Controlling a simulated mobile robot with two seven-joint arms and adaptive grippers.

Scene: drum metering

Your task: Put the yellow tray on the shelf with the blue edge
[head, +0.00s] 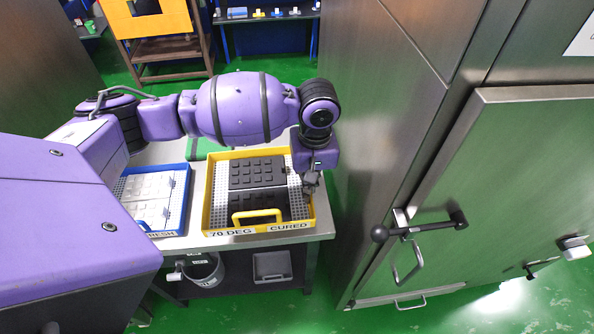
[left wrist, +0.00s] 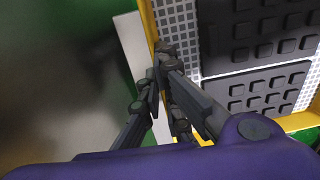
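The yellow tray (head: 208,204) lies on the metal table, labelled "70 DEG" and "CURED" on its front wall, with a yellow handle at the front. It holds two dark moulded blocks on a white perforated floor. My left gripper (head: 311,184) is at the tray's right wall. In the left wrist view, the fingers of my left gripper (left wrist: 160,80) are close together at the yellow rim (left wrist: 148,25) and look shut on it. My right gripper is out of view. I cannot make out a shelf with a blue edge for certain.
A blue tray (head: 187,190) labelled "FRESH" with pale blocks stands left of the yellow tray. A steel cabinet (head: 480,200) with dark handles is close on the right. A grey bin (head: 271,267) is under the table. A blue-framed bench (head: 265,18) stands at the back.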

